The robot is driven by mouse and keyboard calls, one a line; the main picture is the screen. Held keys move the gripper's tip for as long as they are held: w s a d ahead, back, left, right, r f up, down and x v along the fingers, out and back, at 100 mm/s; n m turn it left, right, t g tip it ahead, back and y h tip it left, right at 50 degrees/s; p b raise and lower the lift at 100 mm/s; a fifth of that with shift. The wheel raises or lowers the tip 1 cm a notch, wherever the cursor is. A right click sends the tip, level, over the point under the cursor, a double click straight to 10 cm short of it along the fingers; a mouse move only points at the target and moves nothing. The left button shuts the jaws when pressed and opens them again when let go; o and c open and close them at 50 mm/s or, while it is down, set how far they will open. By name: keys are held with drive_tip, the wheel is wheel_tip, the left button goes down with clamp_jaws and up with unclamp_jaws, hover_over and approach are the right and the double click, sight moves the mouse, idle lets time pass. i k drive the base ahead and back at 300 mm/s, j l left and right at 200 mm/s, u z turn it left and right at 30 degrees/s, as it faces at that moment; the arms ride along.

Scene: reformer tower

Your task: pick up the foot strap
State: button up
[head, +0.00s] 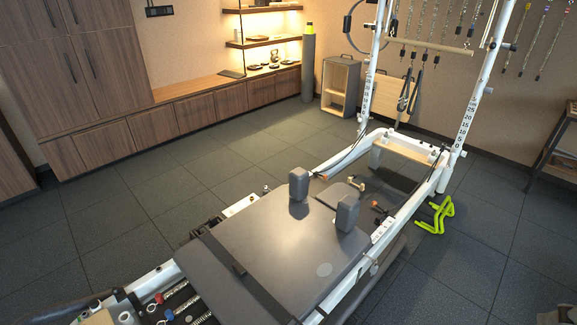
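A dark strap (226,254) lies flat across the grey carriage (285,245) of the reformer, near its front end. Two black strap loops (411,92) also hang from the tower, in front of a light wooden board. I cannot tell for sure which of these is the foot strap. My gripper is not recognisable in the head view, so its distance to the straps cannot be told.
Two shoulder rests (299,184) stand up from the carriage. The white tower posts (480,85) rise at the back right. Green low hurdles (436,214) stand on the floor beside the frame. Wooden cabinets (75,70) line the left wall. Floor left of the reformer is clear.

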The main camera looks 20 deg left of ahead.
sight(273, 307)
drive_tip(key=k+u, duration=0.1)
drive_tip(key=u, duration=1.2)
drive_tip(key=k, duration=0.9)
drive_tip(key=i+l+u, duration=0.15)
drive_tip(key=i+l, duration=0.15)
drive_tip(key=i+l+u, duration=0.1)
drive_tip(key=i+l, duration=0.15)
drive_tip(key=i+l+u, duration=0.15)
drive_tip(key=i+l, duration=0.15)
drive_tip(key=l, duration=0.15)
drive_tip(key=i+l+u, duration=0.1)
drive_tip(key=i+l, duration=0.15)
drive_tip(key=l, duration=0.15)
drive_tip(key=i+l+u, duration=0.15)
drive_tip(key=l, duration=0.25)
drive_tip(key=i, duration=0.05)
